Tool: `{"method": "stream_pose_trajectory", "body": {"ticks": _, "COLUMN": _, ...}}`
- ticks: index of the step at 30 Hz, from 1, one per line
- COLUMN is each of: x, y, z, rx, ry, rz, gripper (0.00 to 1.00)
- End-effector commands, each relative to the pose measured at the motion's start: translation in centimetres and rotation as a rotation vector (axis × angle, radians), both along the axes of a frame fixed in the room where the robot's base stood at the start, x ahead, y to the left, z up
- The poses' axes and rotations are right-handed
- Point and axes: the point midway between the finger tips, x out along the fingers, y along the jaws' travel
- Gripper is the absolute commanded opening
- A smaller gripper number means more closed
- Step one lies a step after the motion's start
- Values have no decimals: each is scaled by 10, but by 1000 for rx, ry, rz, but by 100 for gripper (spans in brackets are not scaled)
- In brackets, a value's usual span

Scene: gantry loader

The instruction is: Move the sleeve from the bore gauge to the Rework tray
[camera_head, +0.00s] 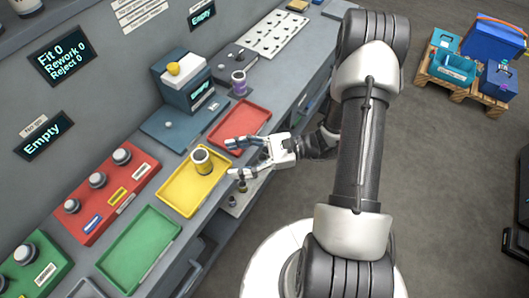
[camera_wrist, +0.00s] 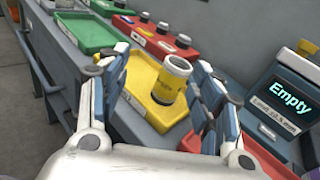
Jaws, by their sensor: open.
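The sleeve (camera_head: 202,161), a short hollow cylinder with a yellow band, stands upright in the yellow tray (camera_head: 171,192). In the wrist view the sleeve (camera_wrist: 171,84) shows between my fingers, beyond their tips. The Rework tray's name is not readable; the yellow tray (camera_wrist: 138,78) lies between a green and a red one. My gripper (camera_head: 232,158) is open and empty, just right of the sleeve and apart from it. The bore gauge seems to be the blue box (camera_head: 183,91) with a yellow knob; its screen reads "Empty" in the wrist view (camera_wrist: 286,98).
The red tray (camera_head: 240,127) and green tray (camera_head: 140,248) flank the yellow one. A purple-banded cylinder (camera_head: 239,83) stands farther along the bench. The wall display (camera_head: 62,56) reads Fit 0, Rework 0, Reject 0.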

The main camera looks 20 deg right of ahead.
Motion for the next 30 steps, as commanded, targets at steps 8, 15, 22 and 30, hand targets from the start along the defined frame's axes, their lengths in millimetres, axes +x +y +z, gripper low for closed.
{"method": "stream_pose_trajectory", "body": {"ticks": 8, "x": -56, "y": 33, "z": 80, "rx": -374, "ry": -255, "rz": 453, "gripper": 59}}
{"method": "stream_pose_trajectory", "body": {"ticks": 15, "x": -107, "y": 28, "z": 119, "rx": -748, "ry": -504, "rz": 769, "gripper": 59}}
{"method": "stream_pose_trajectory", "body": {"ticks": 22, "x": -137, "y": 3, "z": 152, "rx": -1141, "ry": -783, "rz": 986, "gripper": 59}}
{"method": "stream_pose_trajectory", "body": {"ticks": 30, "x": -147, "y": -29, "z": 193, "rx": -1554, "ry": -1087, "rz": 1091, "gripper": 59}}
